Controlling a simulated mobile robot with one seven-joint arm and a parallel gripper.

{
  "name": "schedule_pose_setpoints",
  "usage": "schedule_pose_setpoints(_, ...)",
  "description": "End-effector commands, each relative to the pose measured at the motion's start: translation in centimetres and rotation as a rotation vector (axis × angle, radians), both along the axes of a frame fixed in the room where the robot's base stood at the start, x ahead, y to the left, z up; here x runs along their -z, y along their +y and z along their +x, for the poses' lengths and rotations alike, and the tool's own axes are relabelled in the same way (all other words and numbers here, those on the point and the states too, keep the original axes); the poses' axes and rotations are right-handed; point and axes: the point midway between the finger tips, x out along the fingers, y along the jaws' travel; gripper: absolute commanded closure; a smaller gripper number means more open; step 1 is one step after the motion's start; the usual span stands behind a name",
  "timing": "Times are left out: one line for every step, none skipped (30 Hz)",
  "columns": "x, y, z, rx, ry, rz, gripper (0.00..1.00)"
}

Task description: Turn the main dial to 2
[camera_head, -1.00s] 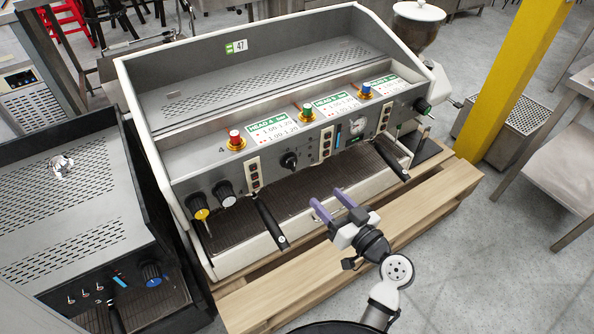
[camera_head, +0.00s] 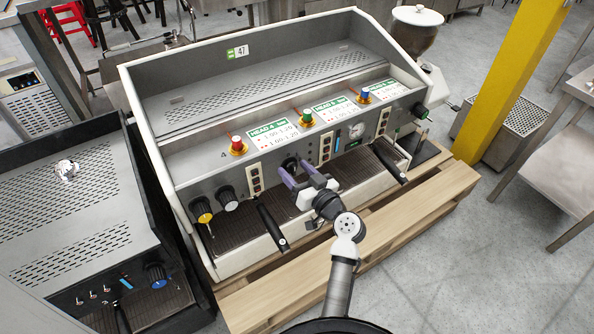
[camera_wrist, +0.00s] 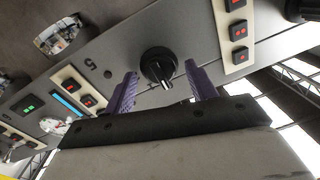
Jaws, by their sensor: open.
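The main dial is a black round knob with a pale pointer, on the espresso machine's sloped grey front panel. In the wrist view the dial (camera_wrist: 158,66) sits between and beyond my two purple fingers. My gripper (camera_wrist: 160,88) is open around the line to the dial, and I cannot tell if either finger touches it. In the head view my gripper (camera_head: 297,174) is at the middle of the front panel, and the dial (camera_head: 289,163) is partly hidden behind the fingers. The numbers around the dial are too small to read.
The espresso machine (camera_head: 220,62) stands on a wooden pallet (camera_head: 425,212). Portafilter handles (camera_head: 271,227) stick out on both sides of my gripper. Button strips (camera_head: 326,144) flank the dial. Other knobs (camera_head: 228,197) sit at the panel's left. A second machine (camera_head: 60,225) stands at left.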

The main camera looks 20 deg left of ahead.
Motion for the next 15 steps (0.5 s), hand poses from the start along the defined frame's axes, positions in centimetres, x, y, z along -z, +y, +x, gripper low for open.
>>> schedule_pose_setpoints(0.02, 0.0, 0.0, 0.0, 0.0, 0.0, 0.44)
schedule_pose_setpoints(0.02, 0.0, 0.0, 0.0, 0.0, 0.0, 0.44)
schedule_pose_setpoints(0.02, -0.01, -0.01, 0.0, 0.0, 0.0, 0.44)
schedule_pose_setpoints(0.02, 0.0, -0.02, 0.0, 0.0, 0.0, 0.45)
schedule_pose_setpoints(0.02, -0.01, -0.02, 0.0, 0.0, 0.0, 0.49)
schedule_pose_setpoints(0.02, -0.01, -0.02, 0.0, 0.0, 0.0, 0.54)
schedule_pose_setpoints(0.02, -0.01, -0.02, 0.0, 0.0, 0.0, 0.58)
schedule_pose_setpoints(0.02, -0.02, -0.02, 0.0, 0.0, 0.0, 0.62)
schedule_pose_setpoints(0.02, -0.02, -0.03, 0.0, 0.0, 0.0, 0.67)
schedule_pose_setpoints(0.02, -0.02, -0.03, 0.0, 0.0, 0.0, 0.71)
schedule_pose_setpoints(0.02, -0.02, -0.03, 0.0, 0.0, 0.0, 0.75)
schedule_pose_setpoints(0.02, -0.02, -0.03, 0.0, 0.0, 0.0, 0.8)
schedule_pose_setpoints(0.02, -0.03, -0.03, 0.0, 0.0, 0.0, 0.84)
schedule_pose_setpoints(0.02, -0.03, -0.03, 0.0, 0.0, 0.0, 0.88)
schedule_pose_setpoints(0.02, -0.03, -0.03, -0.001, 0.001, 0.001, 0.88)
